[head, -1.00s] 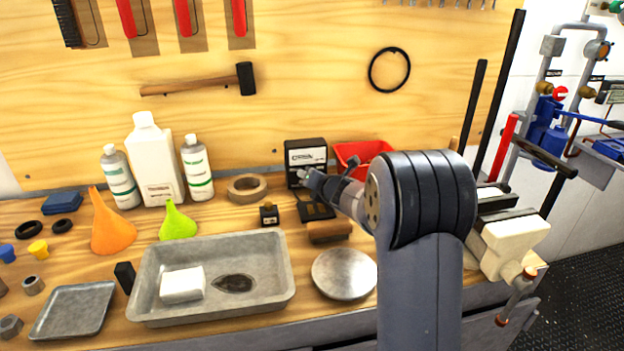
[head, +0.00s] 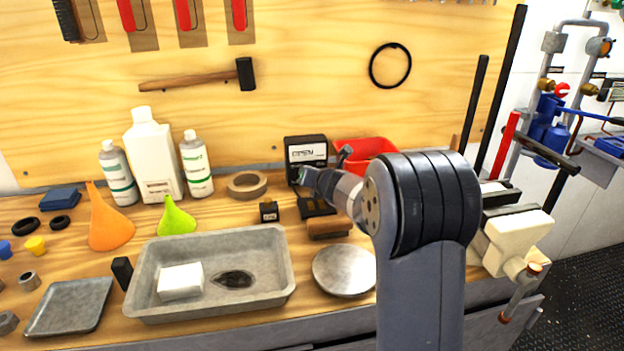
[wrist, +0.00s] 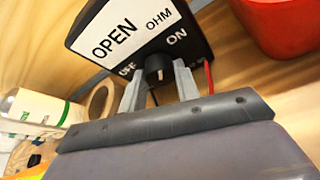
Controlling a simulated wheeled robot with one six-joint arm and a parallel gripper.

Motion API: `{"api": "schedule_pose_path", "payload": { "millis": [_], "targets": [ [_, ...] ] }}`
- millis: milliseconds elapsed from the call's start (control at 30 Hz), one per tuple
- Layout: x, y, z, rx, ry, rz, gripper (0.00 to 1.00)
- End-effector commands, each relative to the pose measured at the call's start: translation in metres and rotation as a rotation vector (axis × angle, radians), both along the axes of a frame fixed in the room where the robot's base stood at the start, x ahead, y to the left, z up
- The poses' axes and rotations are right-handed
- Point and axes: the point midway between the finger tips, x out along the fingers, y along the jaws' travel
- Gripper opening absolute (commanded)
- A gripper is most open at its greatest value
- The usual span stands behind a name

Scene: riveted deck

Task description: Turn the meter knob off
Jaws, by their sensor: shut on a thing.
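The black meter (head: 304,152) stands at the back of the bench against the wooden board. In the wrist view the meter (wrist: 200,38) has a white display reading OPEN and OHM, with OFF printed at the left and ON at the right above its knob. The black knob (wrist: 158,69) sits low on the face, between my two grey fingers. My gripper (wrist: 158,88) is shut on the knob. In the head view my gripper (head: 302,174) is at the meter's lower front, and the knob is hidden. I cannot tell which label the knob points to.
A red bin (head: 368,148) stands close to the meter's right. A red lead (wrist: 208,78) shows beside the right finger. A tape roll (head: 246,185) and a small black block (head: 269,211) lie to the left. A metal tray (head: 215,300) is in front.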

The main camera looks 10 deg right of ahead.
Motion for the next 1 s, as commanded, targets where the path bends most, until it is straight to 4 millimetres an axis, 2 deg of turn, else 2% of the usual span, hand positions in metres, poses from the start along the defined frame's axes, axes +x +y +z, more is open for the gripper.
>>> {"api": "schedule_pose_path", "payload": {
  "millis": [300, 1000],
  "targets": [
    [0.0, 0.0028, -0.0009, -0.258, 0.0, 0.001, 0.08],
    [-0.0002, 0.0048, -0.0005, -0.486, 0.0, 0.001, 0.08]
  ]
}}
